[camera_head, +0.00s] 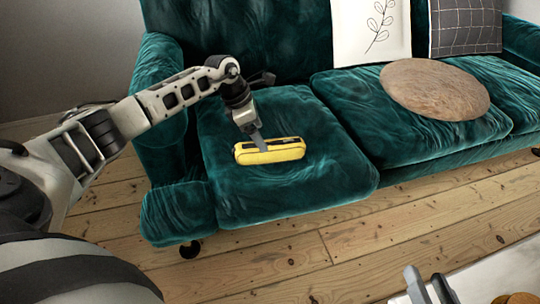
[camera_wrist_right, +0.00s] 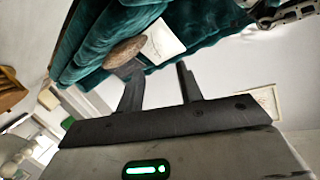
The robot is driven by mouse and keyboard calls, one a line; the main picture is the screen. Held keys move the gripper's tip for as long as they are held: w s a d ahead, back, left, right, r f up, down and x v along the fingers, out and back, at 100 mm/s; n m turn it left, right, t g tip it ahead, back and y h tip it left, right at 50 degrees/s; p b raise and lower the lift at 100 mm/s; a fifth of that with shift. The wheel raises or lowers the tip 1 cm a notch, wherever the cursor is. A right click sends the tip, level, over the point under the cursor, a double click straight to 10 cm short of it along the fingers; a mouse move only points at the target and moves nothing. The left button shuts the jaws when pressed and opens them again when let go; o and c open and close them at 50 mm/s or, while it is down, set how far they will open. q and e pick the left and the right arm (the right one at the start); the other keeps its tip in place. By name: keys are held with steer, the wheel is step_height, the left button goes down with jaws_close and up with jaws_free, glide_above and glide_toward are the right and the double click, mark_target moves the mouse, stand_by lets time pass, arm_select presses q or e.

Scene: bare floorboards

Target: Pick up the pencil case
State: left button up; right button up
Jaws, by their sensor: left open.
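The yellow pencil case (camera_head: 285,153) lies on the teal sofa's left seat cushion in the head view, with a dark strip along its top. My left gripper (camera_head: 259,145) reaches down over it from above, with a finger at its top left part. The left jaws are open; the far finger is mostly hidden, and contact with the case cannot be told. My right gripper (camera_head: 424,275) shows at the bottom right of the head view, far from the case. Its fingers stand apart and empty in the right wrist view (camera_wrist_right: 157,72).
The teal sofa (camera_head: 345,178) has a round brown cushion (camera_head: 435,90), a white leaf-print pillow (camera_head: 371,35) and a dark checked pillow (camera_head: 466,28). A pale surface (camera_head: 480,282) with brown items is at the bottom right. The floorboards (camera_head: 330,245) before the sofa are clear.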

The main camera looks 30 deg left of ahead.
mark_target(268, 144)
arm_select(q)
steer(key=x, duration=0.2)
steer(key=shift+w+d+f+b, duration=0.1)
steer(key=shift+d+f+b, duration=0.05)
steer(key=shift+f+b, duration=0.15)
steer(key=shift+b+x, duration=0.65)
steer(key=shift+x, duration=0.5)
steer(key=shift+b+x, duration=0.5)
steer(key=shift+x, duration=0.8)
steer(key=shift+w+d, duration=0.1)
arm_select(e)
steer(key=shift+w+a+r+m+t+y, duration=0.1)
steer(key=shift+a+r+m+t+y, duration=0.3)
steer(key=shift+r+m+y, duration=0.25)
arm_select(q)
steer(key=shift+c, duration=0.3)
steer(key=shift+r, duration=0.1)
steer(key=c, duration=1.1)
